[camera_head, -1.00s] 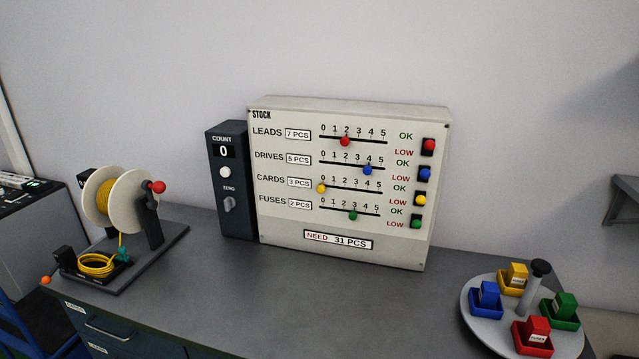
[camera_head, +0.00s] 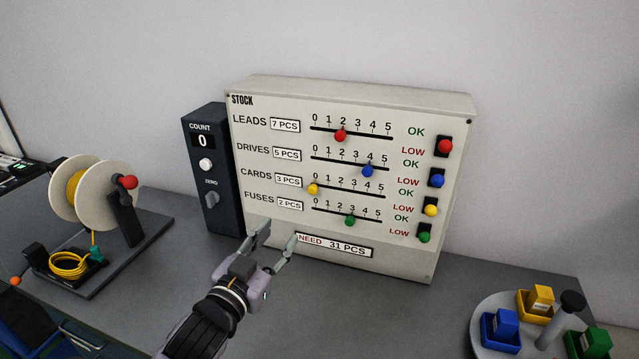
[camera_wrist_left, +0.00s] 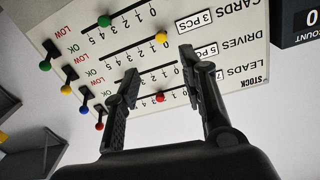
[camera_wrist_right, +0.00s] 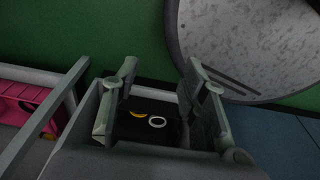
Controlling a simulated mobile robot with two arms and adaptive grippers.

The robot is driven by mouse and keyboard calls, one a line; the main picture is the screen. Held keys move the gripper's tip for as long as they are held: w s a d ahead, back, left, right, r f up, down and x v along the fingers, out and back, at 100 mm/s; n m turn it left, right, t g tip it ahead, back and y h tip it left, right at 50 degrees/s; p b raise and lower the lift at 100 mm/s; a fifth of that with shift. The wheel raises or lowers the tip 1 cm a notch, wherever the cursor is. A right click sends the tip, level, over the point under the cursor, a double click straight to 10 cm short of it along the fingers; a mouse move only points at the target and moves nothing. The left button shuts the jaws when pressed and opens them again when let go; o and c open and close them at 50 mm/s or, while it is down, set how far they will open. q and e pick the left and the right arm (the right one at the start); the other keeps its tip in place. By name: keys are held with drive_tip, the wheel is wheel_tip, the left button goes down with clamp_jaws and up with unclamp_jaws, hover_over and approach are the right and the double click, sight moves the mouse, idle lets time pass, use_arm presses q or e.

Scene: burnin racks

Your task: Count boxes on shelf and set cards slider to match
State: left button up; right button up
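The stock board (camera_head: 345,262) stands on the bench with four labelled slider rows. The yellow cards slider knob (camera_head: 313,189) sits at 0; it also shows in the left wrist view (camera_wrist_left: 161,37). The red leads knob (camera_head: 340,135) is at 2, the blue drives knob (camera_head: 367,172) at 4, the green fuses knob (camera_head: 350,221) at 3. My left gripper (camera_head: 276,240) is open and empty, in front of the board's lower left part, below the cards knob. My right gripper (camera_wrist_right: 160,75) is open and shows only in its wrist view. No shelf of boxes is visible.
A dark count box (camera_head: 207,175) reading 0 stands left of the board. A cable reel (camera_head: 75,192) is at the left. A round tray (camera_head: 484,338) with coloured bins is at the right. Bench space before the board is clear.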

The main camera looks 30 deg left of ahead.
use_arm(q)
drive_tip(key=p, duration=0.2)
approach(311, 192)
drive_tip(key=w, duration=0.1)
drive_tip(key=w+p, duration=0.1)
drive_tip(key=w, duration=0.1)
drive_tip(key=w+a+p, duration=0.1)
drive_tip(key=w, duration=0.1)
drive_tip(key=shift+w+r, duration=0.1)
drive_tip(key=shift+r, duration=0.1)
drive_tip(key=w, duration=0.3)
drive_tip(key=shift+w+a+f+p, duration=0.1)
drive_tip(key=shift+w+a+p, duration=0.05)
drive_tip(key=shift+a+p, duration=0.15)
drive_tip(key=shift+w, duration=0.4)
use_arm(e)
drive_tip(key=s+r, duration=0.2)
drive_tip(key=r, duration=0.1)
drive_tip(key=s+r, duration=0.1)
drive_tip(key=shift+s+d+r, duration=0.2)
drive_tip(key=shift+s+r, duration=0.05)
drive_tip(key=shift+r, duration=0.1)
use_arm(q)
drive_tip(key=shift+c, duration=0.5)
clamp_jaws()
use_arm(e)
drive_tip(key=shift+w, duration=0.2)
